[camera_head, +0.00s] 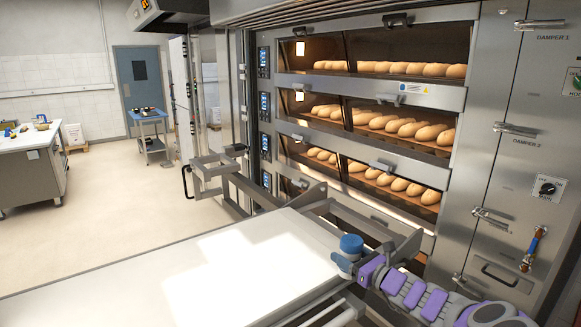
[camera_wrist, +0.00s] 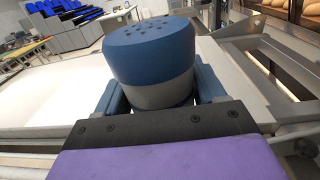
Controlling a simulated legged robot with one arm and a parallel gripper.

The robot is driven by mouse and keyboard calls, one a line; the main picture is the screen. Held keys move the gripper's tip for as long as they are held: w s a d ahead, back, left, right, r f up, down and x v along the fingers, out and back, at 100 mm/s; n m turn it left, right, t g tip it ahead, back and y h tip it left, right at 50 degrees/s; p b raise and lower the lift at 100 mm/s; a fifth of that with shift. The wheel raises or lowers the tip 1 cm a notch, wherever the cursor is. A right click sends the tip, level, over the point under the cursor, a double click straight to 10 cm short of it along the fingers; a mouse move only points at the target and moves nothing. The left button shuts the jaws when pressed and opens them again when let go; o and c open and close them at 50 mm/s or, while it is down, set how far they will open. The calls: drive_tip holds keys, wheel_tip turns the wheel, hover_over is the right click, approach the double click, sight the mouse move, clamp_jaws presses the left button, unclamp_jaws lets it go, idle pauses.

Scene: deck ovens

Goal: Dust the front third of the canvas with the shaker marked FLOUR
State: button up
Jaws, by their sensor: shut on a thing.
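A shaker (camera_head: 351,245) with a blue perforated cap and a grey body is in my gripper, above the right part of the canvas. It also shows large in the wrist view (camera_wrist: 150,50), upright or nearly so, cap with holes facing up. No FLOUR marking is visible on it. My gripper (camera_head: 350,264) is shut around the grey body, with a finger on each side in the wrist view (camera_wrist: 155,98). The pale canvas (camera_head: 215,262) lies flat on the loader before the ovens, with a bright light patch on it. No flour can be made out on it.
Deck ovens (camera_head: 375,90) with several rows of loaves stand behind the loader. Metal loader arms (camera_head: 225,170) rise at the canvas's far edge. A damper panel (camera_head: 520,150) stands at right. A worktable (camera_head: 30,140) is at far left; the floor between is clear.

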drive_tip(key=shift+n+g+y, duration=0.5)
drive_tip(key=shift+y, duration=0.1)
drive_tip(key=s+f, duration=0.3)
drive_tip(key=shift+s+d, duration=0.2)
drive_tip(key=shift+d, duration=0.2)
drive_tip(key=s+a+f+n+g+y, duration=0.2)
drive_tip(key=s+f, duration=0.3)
drive_tip(key=s, duration=0.4)
drive_tip(key=shift+a+f+g, duration=0.3)
drive_tip(key=shift+a+f, duration=0.1)
drive_tip(key=shift+a, duration=0.2)
drive_tip(key=shift+d, duration=0.1)
drive_tip(key=shift+d, duration=0.3)
drive_tip(key=shift+a, duration=0.3)
drive_tip(key=shift+d, duration=0.2)
drive_tip(key=shift+a+r, duration=0.1)
